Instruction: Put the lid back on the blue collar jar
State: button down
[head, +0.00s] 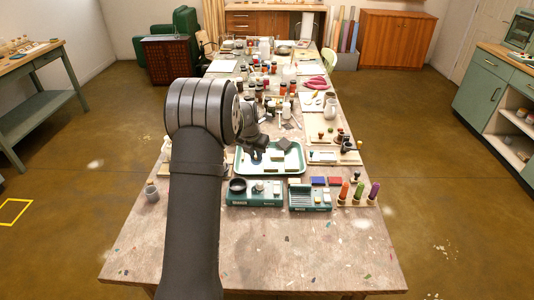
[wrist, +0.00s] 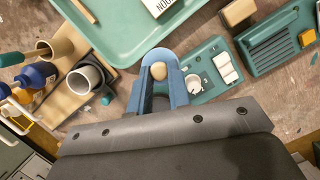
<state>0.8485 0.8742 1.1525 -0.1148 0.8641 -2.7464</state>
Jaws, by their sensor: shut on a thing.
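My gripper (head: 258,153) hangs over the near left part of the green tray in the head view. A blue bottle-like thing (wrist: 37,73) is farther left. I cannot tell for sure which is the blue collar jar.
The green tray (head: 296,172) lies in mid table, with small blocks in it. Two green devices (head: 254,199) (head: 310,203) stand in front of it, with coloured sticks (head: 358,193) at right. A small grey cup (head: 151,192) stands at left. Bottles crowd the far table; the near end is clear.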

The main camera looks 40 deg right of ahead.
jog(key=w+a, duration=0.4)
jog(key=a, duration=1.4)
jog(key=shift+w+a+f, duration=0.1)
jog(key=shift+f, duration=1.35)
jog(key=shift+a+f, duration=0.1)
jog(key=shift+f, duration=1.35)
jog(key=shift+f, duration=0.15)
jog(key=c, duration=0.8)
grip_release()
notch_tip(320, 180, up, 7)
